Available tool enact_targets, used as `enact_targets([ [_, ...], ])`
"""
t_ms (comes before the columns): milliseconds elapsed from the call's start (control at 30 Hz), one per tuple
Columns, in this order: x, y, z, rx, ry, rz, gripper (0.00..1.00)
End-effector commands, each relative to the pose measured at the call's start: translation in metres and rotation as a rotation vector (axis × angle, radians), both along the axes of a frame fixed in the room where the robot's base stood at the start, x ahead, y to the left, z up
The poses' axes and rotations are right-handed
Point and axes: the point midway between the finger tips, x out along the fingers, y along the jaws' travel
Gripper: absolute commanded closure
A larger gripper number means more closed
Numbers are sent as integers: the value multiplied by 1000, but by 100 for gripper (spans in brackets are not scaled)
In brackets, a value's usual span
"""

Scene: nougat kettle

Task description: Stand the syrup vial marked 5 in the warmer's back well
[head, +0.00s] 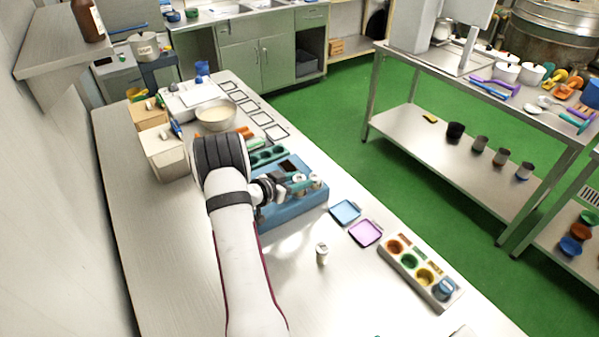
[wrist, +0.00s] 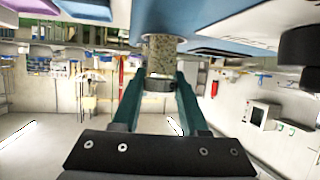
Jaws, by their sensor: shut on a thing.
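The blue warmer (head: 290,208) sits on the bench beneath my gripper (head: 303,184). In the wrist view my gripper's teal fingers (wrist: 159,84) are shut on a vial (wrist: 160,58) with a speckled grey-brown body and a dark band. Its far end meets a pale ring by the warmer's blue surface (wrist: 235,25); I cannot tell how deep it sits. In the head view pale vial tops show around the fingertips, partly hidden by the gripper. Another pale-capped vial (head: 321,254) stands on the bench in front of the warmer. No number is readable.
A blue tray (head: 345,212) and a purple tray (head: 366,233) lie right of the warmer. A rack with coloured wells (head: 419,274) is farther right. A bowl (head: 215,116) and boxes (head: 165,153) stand behind and left. The front bench is mostly clear.

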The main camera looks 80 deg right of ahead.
Motion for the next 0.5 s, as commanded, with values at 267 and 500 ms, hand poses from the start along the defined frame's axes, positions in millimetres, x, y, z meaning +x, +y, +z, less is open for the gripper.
enact_targets([
  [267,0,0,-9,-1,-1,1,100],
  [500,0,0,-9,0,0,1,100],
])
